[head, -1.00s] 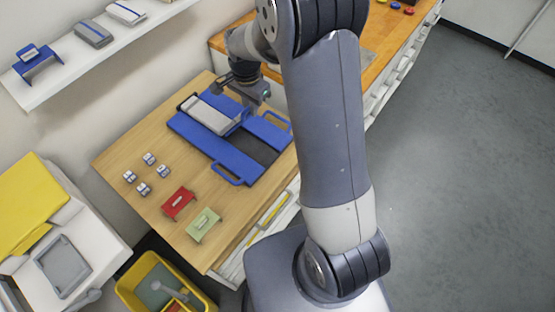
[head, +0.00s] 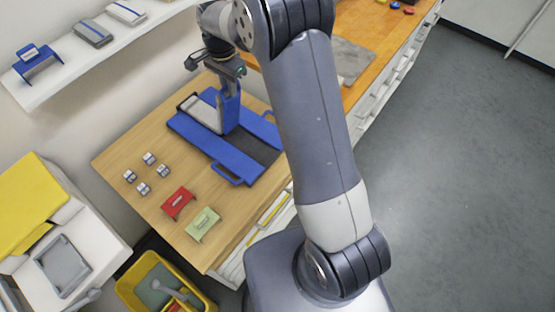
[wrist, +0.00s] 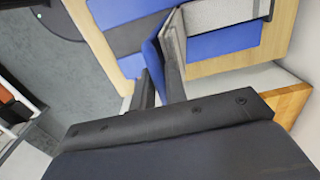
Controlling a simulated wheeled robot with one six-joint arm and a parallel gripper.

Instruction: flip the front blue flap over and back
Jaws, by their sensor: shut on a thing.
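A blue folding board (head: 218,150) with a dark grey middle (head: 258,148) lies on the wooden table. My gripper (head: 229,82) is above the board, shut on the top edge of a blue flap (head: 230,110). The flap stands roughly upright. In the wrist view the blue flap (wrist: 153,58) runs up to my dark fingers (wrist: 158,88), with a light grey cloth layer (wrist: 176,42) along one side. Grey cloth (head: 203,113) lies on the board to the left of the flap. The raised flap and my wrist hide part of the board behind them.
Red (head: 178,203) and green (head: 203,224) small stands and several small tagged blocks (head: 149,159) are on the table's near left. A wall shelf (head: 85,60) is at upper left. A yellow bin (head: 150,285) stands below the table. The floor at right is clear.

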